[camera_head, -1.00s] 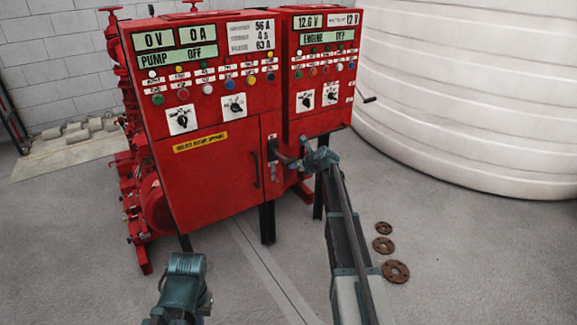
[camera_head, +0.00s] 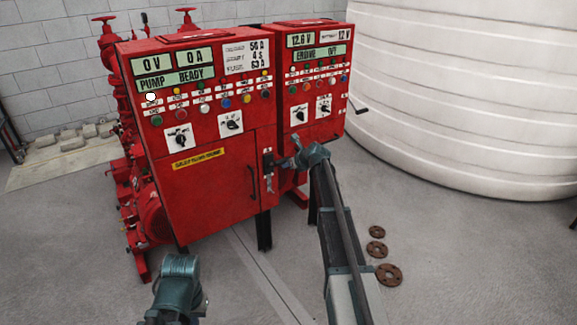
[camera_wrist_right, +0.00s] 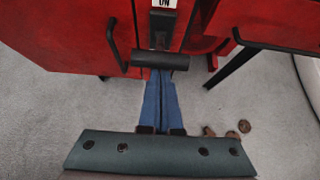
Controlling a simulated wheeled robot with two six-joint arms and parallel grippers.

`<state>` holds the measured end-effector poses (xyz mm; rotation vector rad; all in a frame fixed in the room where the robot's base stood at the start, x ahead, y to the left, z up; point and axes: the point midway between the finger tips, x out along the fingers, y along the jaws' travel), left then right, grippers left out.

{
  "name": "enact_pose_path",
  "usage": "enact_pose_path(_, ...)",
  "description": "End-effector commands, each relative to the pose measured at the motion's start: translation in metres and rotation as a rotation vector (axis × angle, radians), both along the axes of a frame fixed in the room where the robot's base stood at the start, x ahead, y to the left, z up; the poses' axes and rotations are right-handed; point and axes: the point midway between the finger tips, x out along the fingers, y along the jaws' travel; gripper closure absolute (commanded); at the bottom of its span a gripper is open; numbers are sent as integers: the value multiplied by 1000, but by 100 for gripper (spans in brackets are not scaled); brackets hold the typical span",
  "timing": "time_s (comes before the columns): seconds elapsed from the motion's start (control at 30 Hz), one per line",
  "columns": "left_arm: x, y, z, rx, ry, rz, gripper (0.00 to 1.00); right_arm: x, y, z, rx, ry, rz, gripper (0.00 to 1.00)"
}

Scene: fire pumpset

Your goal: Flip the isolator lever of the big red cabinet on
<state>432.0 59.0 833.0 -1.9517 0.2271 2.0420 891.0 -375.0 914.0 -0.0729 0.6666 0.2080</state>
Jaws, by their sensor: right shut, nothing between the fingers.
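The big red cabinet (camera_head: 213,180) stands at centre left in the head view. Its pump display (camera_head: 178,79) reads "READY". The isolator lever (camera_head: 268,163) is black, on the cabinet's narrow right-hand panel. In the right wrist view the lever's crossbar (camera_wrist_right: 160,61) lies across the picture, below a label (camera_wrist_right: 164,3) reading "ON". My right gripper (camera_head: 299,158) is just right of the lever. In the wrist view its blue fingers (camera_wrist_right: 160,82) are shut and empty, with tips at the crossbar's lower edge; contact is unclear. Only part of my left arm shows, without its fingers.
A smaller red cabinet (camera_head: 311,80) adjoins on the right, with a crank handle (camera_head: 358,106) sticking out. A door handle (camera_head: 252,182) is left of the lever. Several rusty flanges, one nearest (camera_head: 388,274), lie on the floor. A white tank (camera_head: 470,90) stands right.

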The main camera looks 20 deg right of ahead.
Motion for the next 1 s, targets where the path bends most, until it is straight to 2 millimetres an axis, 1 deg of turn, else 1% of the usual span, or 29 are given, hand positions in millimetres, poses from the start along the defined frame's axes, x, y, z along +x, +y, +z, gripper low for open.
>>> enact_pose_path(0.03, 0, 0, 5, 0, 0, 0, 100, 9, -1, 9, 8, -23, -11, 100)
enact_pose_path(0.3, 0, 0, 10, 0, 0, 0, 100, 15, 1, 15, 12, -24, -10, 100)
enact_pose_path(0.77, 0, 0, 11, 0, 0, 0, 100, 19, 2, 16, 11, -24, -8, 100)
enact_pose_path(0.87, 0, 0, 10, 0, 0, 0, 100, 18, 2, 14, 10, -23, -7, 100)
enact_pose_path(1.0, 0, 0, 5, 0, 0, 0, 100, 11, 1, 8, 9, -16, -3, 100)
